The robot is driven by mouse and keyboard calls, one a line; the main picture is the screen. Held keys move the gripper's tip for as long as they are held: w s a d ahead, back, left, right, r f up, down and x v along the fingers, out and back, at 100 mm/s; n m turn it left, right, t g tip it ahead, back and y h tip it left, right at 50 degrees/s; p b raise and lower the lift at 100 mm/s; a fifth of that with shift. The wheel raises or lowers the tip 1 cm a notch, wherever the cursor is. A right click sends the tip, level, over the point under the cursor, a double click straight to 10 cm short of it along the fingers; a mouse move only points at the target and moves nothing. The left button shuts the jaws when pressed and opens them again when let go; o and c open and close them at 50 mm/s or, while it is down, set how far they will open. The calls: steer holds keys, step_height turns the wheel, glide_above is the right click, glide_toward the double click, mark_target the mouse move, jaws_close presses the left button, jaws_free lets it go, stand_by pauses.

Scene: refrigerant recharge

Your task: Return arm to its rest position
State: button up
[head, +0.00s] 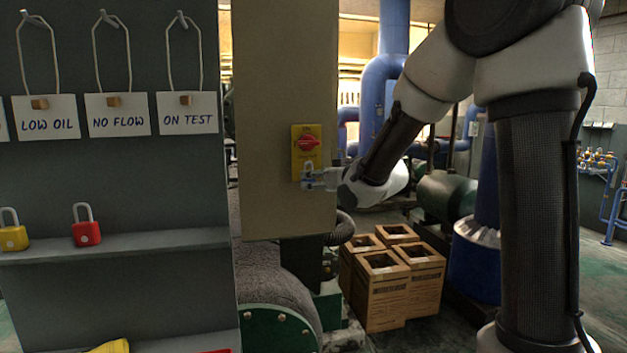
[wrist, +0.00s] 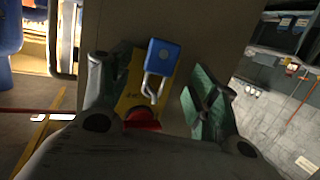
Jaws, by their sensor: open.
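My gripper (head: 320,179) is at the tan cabinet (head: 285,90), just below and right of a red rotary switch (head: 308,142) on a yellow plate (head: 298,165). In the wrist view my gripper (wrist: 155,92) is open, its two fingers spread apart. A blue padlock (wrist: 163,56) shows between and beyond the fingers, with a gap on each side. Its silver shackle (wrist: 152,88) reaches toward the red switch (wrist: 141,119). I cannot tell whether the shackle passes through the switch. My arm stretches from the right side of the head view to the cabinet.
A grey board (head: 120,185) at left carries hanging tags, a red padlock (head: 86,228) and a yellow padlock (head: 13,236). Several cardboard boxes (head: 385,285) stand on the floor below my forearm. A green-ended tank (head: 275,332) lies below the cabinet. Blue pipes rise behind.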

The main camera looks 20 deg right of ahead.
steer(key=v, duration=0.9)
steer(key=s+d+f+m+g+h, duration=0.2)
steer(key=s+d+f+g+h, duration=0.45)
steer(key=s+d+f, duration=0.4)
steer(key=s+r+m+g+y, duration=0.1)
steer(key=s+r+m+g, duration=0.1)
steer(key=s, duration=1.8)
steer(key=shift+s+a+r+g, duration=0.25)
steer(key=shift+g, duration=0.6)
